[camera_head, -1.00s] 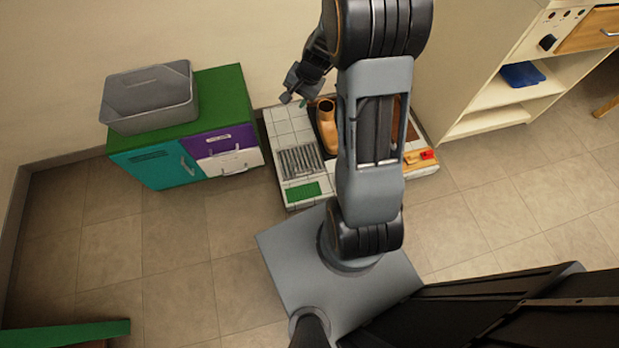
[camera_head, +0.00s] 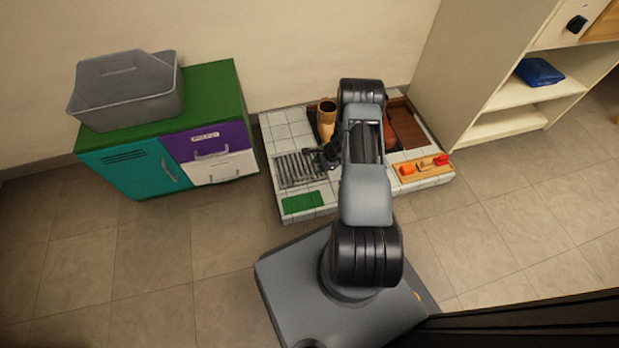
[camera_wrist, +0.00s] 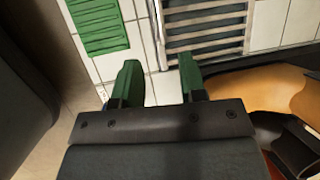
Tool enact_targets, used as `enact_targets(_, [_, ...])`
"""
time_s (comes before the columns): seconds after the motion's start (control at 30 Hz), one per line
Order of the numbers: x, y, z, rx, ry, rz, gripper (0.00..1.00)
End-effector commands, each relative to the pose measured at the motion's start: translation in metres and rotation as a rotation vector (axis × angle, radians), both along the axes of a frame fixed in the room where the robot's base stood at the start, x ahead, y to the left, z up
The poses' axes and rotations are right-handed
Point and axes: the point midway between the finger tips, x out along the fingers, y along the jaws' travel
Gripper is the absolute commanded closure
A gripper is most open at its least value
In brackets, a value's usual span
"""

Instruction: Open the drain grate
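The drain grate (camera_head: 300,169) is a grey slatted panel set in the white tiled platform, and it lies flat. It also shows at the top of the wrist view (camera_wrist: 204,25), cut off by the frame edge. My gripper (camera_head: 322,160) is at the right side of the grate in the head view. In the wrist view my gripper (camera_wrist: 157,80) has two green fingertips spread apart with white tile visible between them. It holds nothing. The fingers are near the grate's edge; I cannot tell whether they touch anything.
A green ribbed mat (camera_head: 303,202) lies in front of the grate. A tan boot (camera_head: 326,117) stands behind it, and a wooden tray (camera_head: 422,172) with orange and red pieces is at right. A green-topped cabinet (camera_head: 215,90) with a grey bin (camera_head: 128,92) stands left.

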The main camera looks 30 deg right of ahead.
Motion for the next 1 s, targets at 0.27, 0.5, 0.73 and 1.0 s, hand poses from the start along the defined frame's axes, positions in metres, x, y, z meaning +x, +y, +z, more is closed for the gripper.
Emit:
enact_targets(0.27, [0.013, 0.019, -0.053, 0.000, 0.001, 0.004, 0.62])
enact_targets(0.5, [0.021, 0.029, -0.078, 0.000, 0.000, 0.002, 0.62])
enact_targets(0.73, [0.024, 0.032, -0.086, -0.001, -0.001, 0.002, 0.62])
enact_targets(1.0, [0.024, 0.033, -0.086, 0.000, 0.000, 0.002, 0.62])
